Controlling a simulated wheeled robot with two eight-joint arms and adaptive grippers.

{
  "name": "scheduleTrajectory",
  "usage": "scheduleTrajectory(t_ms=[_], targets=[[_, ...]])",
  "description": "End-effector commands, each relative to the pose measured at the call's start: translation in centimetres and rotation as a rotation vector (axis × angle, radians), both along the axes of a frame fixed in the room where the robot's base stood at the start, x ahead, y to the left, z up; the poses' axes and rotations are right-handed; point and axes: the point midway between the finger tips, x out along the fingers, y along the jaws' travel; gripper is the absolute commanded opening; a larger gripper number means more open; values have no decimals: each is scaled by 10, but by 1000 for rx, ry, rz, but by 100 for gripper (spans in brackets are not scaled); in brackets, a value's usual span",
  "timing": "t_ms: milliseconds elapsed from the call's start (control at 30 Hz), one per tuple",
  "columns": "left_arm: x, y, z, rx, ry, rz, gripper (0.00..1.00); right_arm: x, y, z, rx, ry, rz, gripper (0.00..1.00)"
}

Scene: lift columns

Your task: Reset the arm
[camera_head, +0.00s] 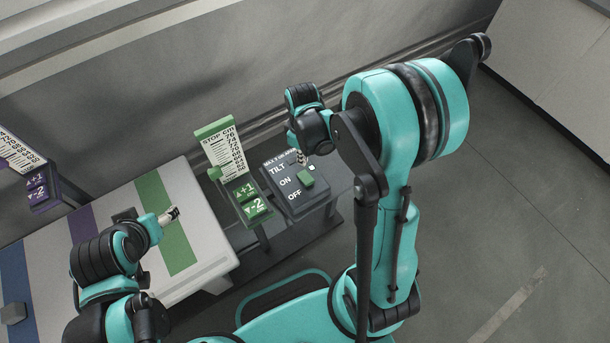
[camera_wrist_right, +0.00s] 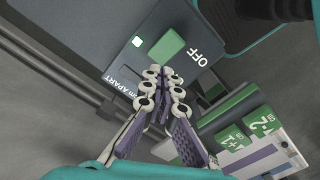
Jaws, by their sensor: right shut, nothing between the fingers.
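My right gripper (camera_head: 302,158) is above the dark control box in the head view, with its wrist bent down over it. In the right wrist view the fingers of my right gripper (camera_wrist_right: 170,82) are together and empty, with the tips near a green switch (camera_wrist_right: 166,48). I cannot tell whether they touch it. The switch (camera_head: 305,179) sits on the dark control box (camera_head: 284,205), marked TILT, ON and OFF, beside a small white square. My left gripper (camera_head: 168,216) is over the striped white table at lower left; its fingers are too small to read.
A green panel (camera_head: 248,200) with +1 and -2 buttons stands left of the control box, below a STOP CM scale (camera_head: 223,152). The white table (camera_head: 205,255) has green, purple and blue stripes. A purple panel (camera_head: 40,187) is at far left. Open floor (camera_head: 500,220) lies right.

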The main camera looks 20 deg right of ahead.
Motion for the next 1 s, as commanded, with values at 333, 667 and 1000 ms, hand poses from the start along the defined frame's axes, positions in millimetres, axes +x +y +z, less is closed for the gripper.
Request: scheduleTrajectory(t_ms=[333, 667, 1000], targets=[[0, 0, -1, 0, 0, 0, 66, 0, 0, -1, 0, 0, 0, 0], [0, 0, -4, 0, 0, 0, 66, -10, 7, 35, -2, -92, -95, 0], [0, 0, -13, 0, 0, 0, 66, -56, 27, 110, 63, -376, -397, 0]])
